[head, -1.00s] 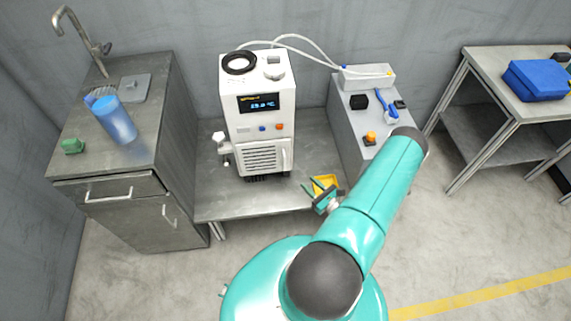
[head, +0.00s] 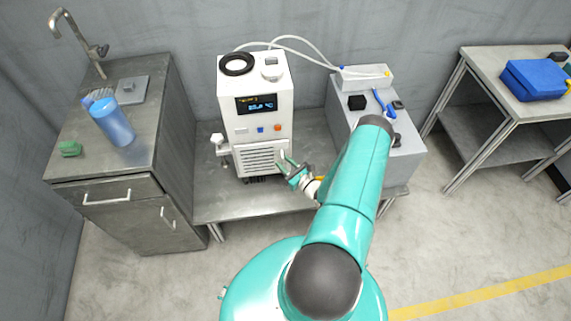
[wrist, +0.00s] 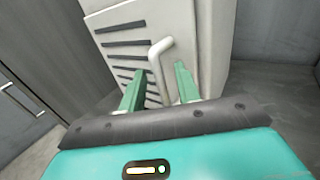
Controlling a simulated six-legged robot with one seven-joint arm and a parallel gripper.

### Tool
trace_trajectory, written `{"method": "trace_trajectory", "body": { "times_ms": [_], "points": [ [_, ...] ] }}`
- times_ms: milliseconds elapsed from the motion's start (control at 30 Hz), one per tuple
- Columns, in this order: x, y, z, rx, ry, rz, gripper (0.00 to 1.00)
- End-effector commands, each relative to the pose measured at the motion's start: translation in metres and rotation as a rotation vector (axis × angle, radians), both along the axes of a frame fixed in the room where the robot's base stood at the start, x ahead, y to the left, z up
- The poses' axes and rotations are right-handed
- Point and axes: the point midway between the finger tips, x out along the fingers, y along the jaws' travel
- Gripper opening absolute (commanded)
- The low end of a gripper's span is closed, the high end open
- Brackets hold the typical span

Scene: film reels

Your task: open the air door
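The air door (head: 260,158) is the slatted panel low on the front of the white machine (head: 256,105). It looks closed. In the wrist view the slatted door (wrist: 125,50) has a pale bar handle (wrist: 160,58) near its right edge. My gripper (head: 286,170) is at the door's lower right in the head view. In the wrist view my gripper (wrist: 158,88) is open, with one green finger on each side of the handle's lower part. I cannot tell whether either finger touches the handle.
The machine stands on a low metal table (head: 215,200). A grey cabinet (head: 400,165) stands close on the right, partly behind my arm. White hoses (head: 305,50) run above.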

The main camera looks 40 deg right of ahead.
Motion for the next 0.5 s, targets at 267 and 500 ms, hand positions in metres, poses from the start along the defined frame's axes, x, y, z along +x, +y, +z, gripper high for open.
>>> {"method": "trace_trajectory", "body": {
  "times_ms": [267,500],
  "points": [
    [-0.0004,0.0,-0.0001,0.0,0.0,0.0,0.09],
    [-0.0006,0.0,-0.0001,0.0,0.0,0.0,0.0]
  ]
}}
